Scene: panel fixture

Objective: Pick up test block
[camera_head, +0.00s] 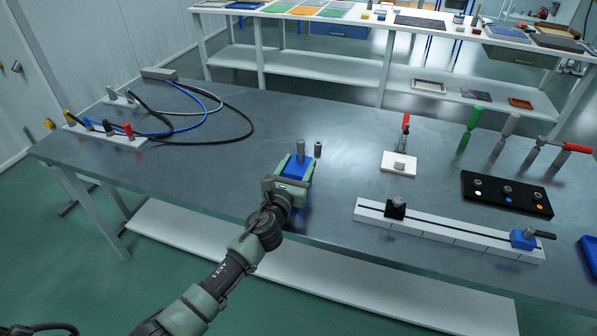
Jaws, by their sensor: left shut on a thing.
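The test block, a blue block (297,167) with a grey metal peg standing on its top, is at the middle of the grey table. My left gripper (291,181) reaches in from the bottom of the picture and is shut on the blue block from the near side. The gripper body covers the block's near part. I cannot tell whether the block touches the table or is slightly above it. My right gripper does not show.
A small dark cylinder (318,149) stands just right of the block. A white rail fixture (440,233) and a black panel (507,194) are on the right. A white clamp base (398,164) stands behind. Cables (190,117) loop at the back left. The table's left front is clear.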

